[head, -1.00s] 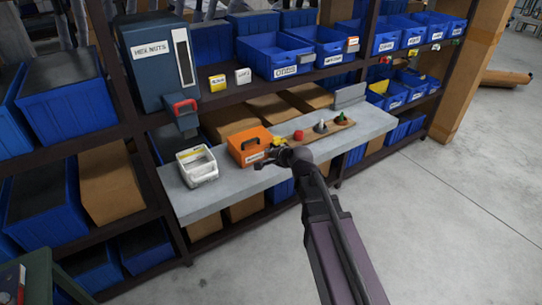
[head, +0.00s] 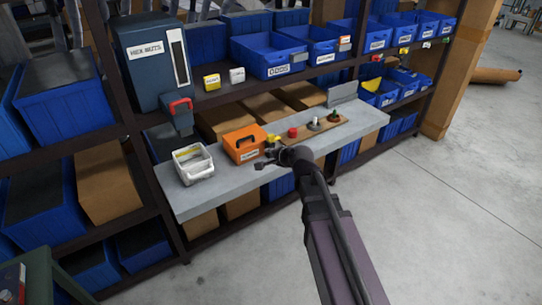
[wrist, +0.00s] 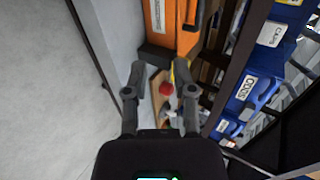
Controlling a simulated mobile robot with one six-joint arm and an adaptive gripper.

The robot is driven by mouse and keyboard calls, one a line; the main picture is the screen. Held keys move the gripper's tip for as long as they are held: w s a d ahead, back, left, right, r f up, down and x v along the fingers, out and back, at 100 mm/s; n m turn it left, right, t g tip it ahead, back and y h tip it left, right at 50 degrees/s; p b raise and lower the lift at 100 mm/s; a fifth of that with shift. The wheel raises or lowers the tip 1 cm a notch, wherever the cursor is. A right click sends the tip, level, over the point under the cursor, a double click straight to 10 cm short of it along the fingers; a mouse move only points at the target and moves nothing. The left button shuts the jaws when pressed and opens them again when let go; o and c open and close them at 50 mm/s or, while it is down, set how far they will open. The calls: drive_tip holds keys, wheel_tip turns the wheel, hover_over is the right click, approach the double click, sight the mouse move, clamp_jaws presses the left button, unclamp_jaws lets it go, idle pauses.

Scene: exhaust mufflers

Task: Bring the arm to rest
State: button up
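My gripper (head: 268,163) is at the front edge of the grey bench shelf (head: 205,200) in the head view, in front of the orange box (head: 240,146). In the wrist view my gripper (wrist: 159,70) has its two fingers spread apart, with nothing held between them. My dark arm reaches up to it from the bottom of the head view and hides part of the bench front. Past the fingertips, the wrist view shows the orange box (wrist: 160,20) and a red button (wrist: 166,89).
A white basket (head: 195,168) stands left of the orange box. A board (head: 325,128) with red, grey and green knobs lies to its right. A hex nut dispenser (head: 155,65) and blue bins (head: 268,55) are above. The floor (head: 450,210) at right is clear.

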idle(0.4)
drive_tip(key=s+d+f+n+g+h+p, duration=0.2)
drive_tip(key=s+d+n+g+h+p, duration=0.4)
drive_tip(key=s+d, duration=1.1)
drive_tip(key=s+n+g, duration=0.3)
drive_tip(key=s+n, duration=0.1)
drive_tip(key=n, duration=0.1)
drive_tip(key=shift+f, duration=0.2)
